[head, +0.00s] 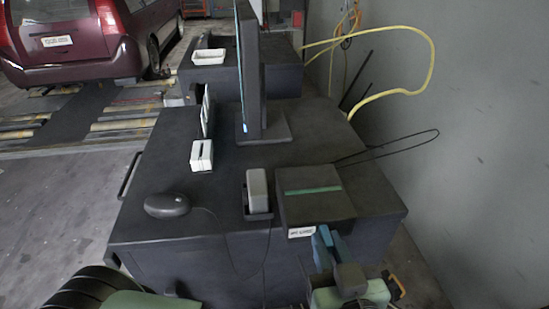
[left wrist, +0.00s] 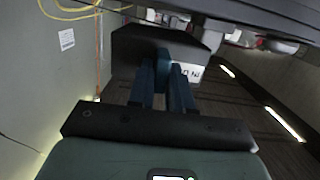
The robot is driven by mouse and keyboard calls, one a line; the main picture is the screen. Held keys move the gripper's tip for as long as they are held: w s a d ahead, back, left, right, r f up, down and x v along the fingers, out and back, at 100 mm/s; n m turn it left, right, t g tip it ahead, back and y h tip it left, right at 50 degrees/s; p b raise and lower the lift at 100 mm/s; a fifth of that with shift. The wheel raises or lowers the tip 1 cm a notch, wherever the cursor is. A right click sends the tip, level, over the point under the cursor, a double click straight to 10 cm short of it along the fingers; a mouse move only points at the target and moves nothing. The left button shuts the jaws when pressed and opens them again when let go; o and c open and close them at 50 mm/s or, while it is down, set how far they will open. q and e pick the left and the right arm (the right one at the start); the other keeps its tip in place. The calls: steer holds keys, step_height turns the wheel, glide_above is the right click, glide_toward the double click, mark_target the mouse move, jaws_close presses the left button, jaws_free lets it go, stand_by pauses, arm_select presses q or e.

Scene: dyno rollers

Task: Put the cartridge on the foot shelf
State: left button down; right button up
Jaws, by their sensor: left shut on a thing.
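My left gripper (head: 325,243) is at the lower right of the head view, at the front face of a dark box with a green stripe (head: 312,204). In the left wrist view its two dark blue fingers (left wrist: 162,82) point at that box (left wrist: 130,46). The gripper is shut on a narrow blue piece (left wrist: 162,62) between the fingertips, which seems to be the cartridge. Most of this piece is hidden by the fingers, and I cannot tell whether it touches the box. I cannot make out the foot shelf in either view. My right gripper is not in view.
The dark desk (head: 150,230) holds a mouse (head: 167,205), a white slotted block (head: 201,155), a grey block in a holder (head: 257,190) and a thin upright screen (head: 250,70). A grey wall (head: 470,150) runs along the right. Open floor (head: 60,190) lies left.

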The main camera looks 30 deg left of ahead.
mark_target(305, 173)
arm_select(q)
steer(key=r+p+x, duration=0.1)
steer(key=x, duration=1)
steer(key=r+p+x, duration=0.1)
steer(key=x, duration=0.5)
steer(key=shift+w+r+p, duration=0.25)
steer(key=shift+w+p, duration=0.05)
steer(key=shift+w, duration=0.05)
steer(key=f, duration=0.3)
steer(key=shift+w+a+f, duration=0.1)
steer(key=shift+w+a, duration=0.15)
steer(key=shift+w, duration=0.1)
steer(key=shift+f, duration=0.2)
steer(key=shift+s, duration=0.15)
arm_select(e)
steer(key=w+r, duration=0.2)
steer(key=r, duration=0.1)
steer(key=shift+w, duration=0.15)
arm_select(q)
steer(key=shift+f, duration=0.1)
steer(key=c, duration=1.4)
jaws_free()
steer(key=shift+f, duration=0.15)
steer(key=o, duration=0.4)
steer(key=shift+c, duration=0.2)
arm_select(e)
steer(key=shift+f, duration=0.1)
